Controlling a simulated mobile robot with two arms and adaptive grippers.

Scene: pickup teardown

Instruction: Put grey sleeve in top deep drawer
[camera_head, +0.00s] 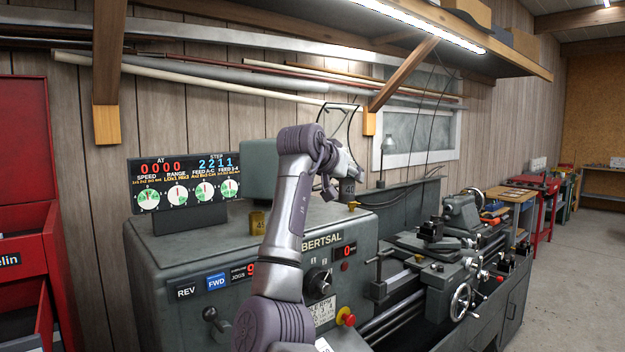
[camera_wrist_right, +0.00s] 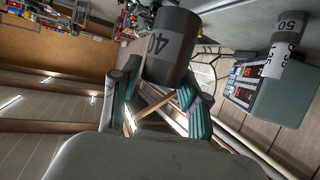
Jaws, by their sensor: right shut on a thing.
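A dark grey sleeve marked 40 (camera_wrist_right: 170,48) is between the fingertips of my right gripper (camera_wrist_right: 160,92), which is shut on it. In the head view my right gripper (camera_head: 338,170) is above the lathe headstock, and the sleeve (camera_head: 348,187) shows small beside it, partly hidden by the gripper. A red drawer cabinet (camera_head: 22,140) stands at the left edge of the head view. One of its lower drawers (camera_head: 42,318) appears pulled out; which drawer it is cannot be told. My left gripper is not in view.
The lathe headstock (camera_head: 165,265) fills the middle, with a display panel (camera_head: 185,185) and a small brass-coloured piece marked 45 (camera_head: 258,222) on top. A grey cylinder marked 50 (camera_wrist_right: 287,42) shows in the wrist view. A wooden shelf brace (camera_head: 402,75) hangs near my gripper. Open floor (camera_head: 572,265) lies right.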

